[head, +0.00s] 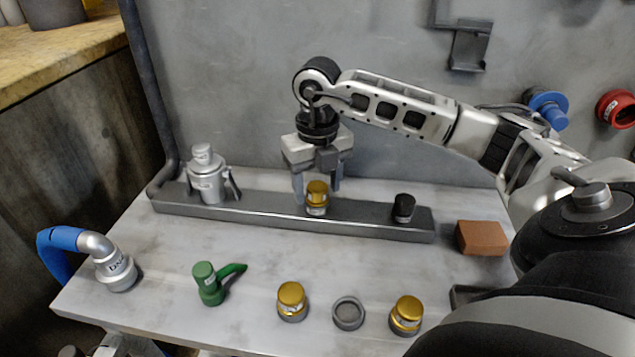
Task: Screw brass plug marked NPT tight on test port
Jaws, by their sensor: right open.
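A brass plug (317,188) stands upright on a port in the middle of the grey metal bar (265,213). A pale label shows on its lower part, too small to read. My right gripper (317,189) points down over this plug, with its open fingers on either side of it. I cannot tell whether the fingers touch the plug. Two more brass-topped plugs stand on the table, one at the front middle (292,299) and one at the front right (406,313). Their markings are not readable.
A silver coupling (207,178) and a black cap (404,207) stand on the bar. In front are a green-handled valve (208,284), a grey ring (348,313) and a blue hose with a silver elbow (112,266). A brown block (481,238) lies right of the bar. A grey wall rises behind.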

